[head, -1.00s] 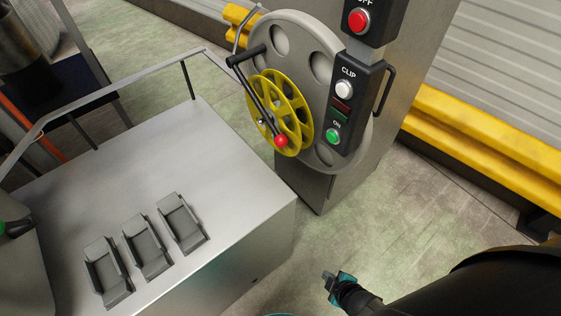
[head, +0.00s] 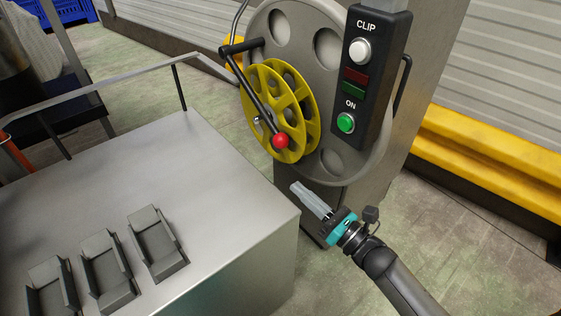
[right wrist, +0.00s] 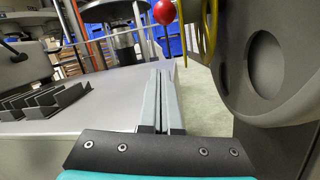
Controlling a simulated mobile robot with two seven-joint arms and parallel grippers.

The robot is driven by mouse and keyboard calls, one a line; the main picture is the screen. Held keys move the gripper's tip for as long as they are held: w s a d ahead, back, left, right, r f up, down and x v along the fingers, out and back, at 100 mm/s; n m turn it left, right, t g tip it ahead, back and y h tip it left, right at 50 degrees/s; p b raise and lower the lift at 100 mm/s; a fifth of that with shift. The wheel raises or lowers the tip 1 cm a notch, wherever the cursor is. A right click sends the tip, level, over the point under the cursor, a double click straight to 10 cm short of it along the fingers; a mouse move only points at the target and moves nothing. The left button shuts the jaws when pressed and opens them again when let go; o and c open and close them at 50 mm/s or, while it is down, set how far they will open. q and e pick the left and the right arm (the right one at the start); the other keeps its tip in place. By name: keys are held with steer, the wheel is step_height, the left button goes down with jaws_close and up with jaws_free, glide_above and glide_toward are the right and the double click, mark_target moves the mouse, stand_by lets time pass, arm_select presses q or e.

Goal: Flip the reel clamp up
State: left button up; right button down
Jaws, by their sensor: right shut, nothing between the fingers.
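The reel clamp is a dark bar with a red ball (head: 281,141) at its lower end and a black cross grip (head: 241,46) at its upper end. It lies slanted down across the front of the yellow reel (head: 302,115). The red ball also shows at the top of the right wrist view (right wrist: 164,12). My right gripper (head: 297,188) is shut and empty, below the red ball and apart from it. In the right wrist view its fingers (right wrist: 158,80) are together and point toward the area under the ball. My left gripper is not in view.
A large grey disc (head: 335,75) stands behind the reel. A control box (head: 367,75) with white and green buttons is at its right. A metal table (head: 215,215) with several grey holders is at left. A yellow barrier (head: 480,150) runs along the right.

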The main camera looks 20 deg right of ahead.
stand_by(0.3)
steer(key=b+x, duration=0.1)
steer(key=x, duration=0.9)
steer(key=shift+w+b, duration=0.1)
steer(key=shift+b, duration=0.2)
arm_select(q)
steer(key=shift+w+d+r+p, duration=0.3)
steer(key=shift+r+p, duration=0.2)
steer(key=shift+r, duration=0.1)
arm_select(e)
steer(key=r, duration=0.1)
steer(key=s+d+r, duration=0.1)
steer(key=r, duration=0.1)
steer(key=shift+s+d+r, duration=0.15)
steer(key=shift+s+d, duration=0.1)
steer(key=shift+d, duration=0.15)
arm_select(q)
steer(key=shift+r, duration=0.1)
arm_select(e)
steer(key=shift+r, duration=0.1)
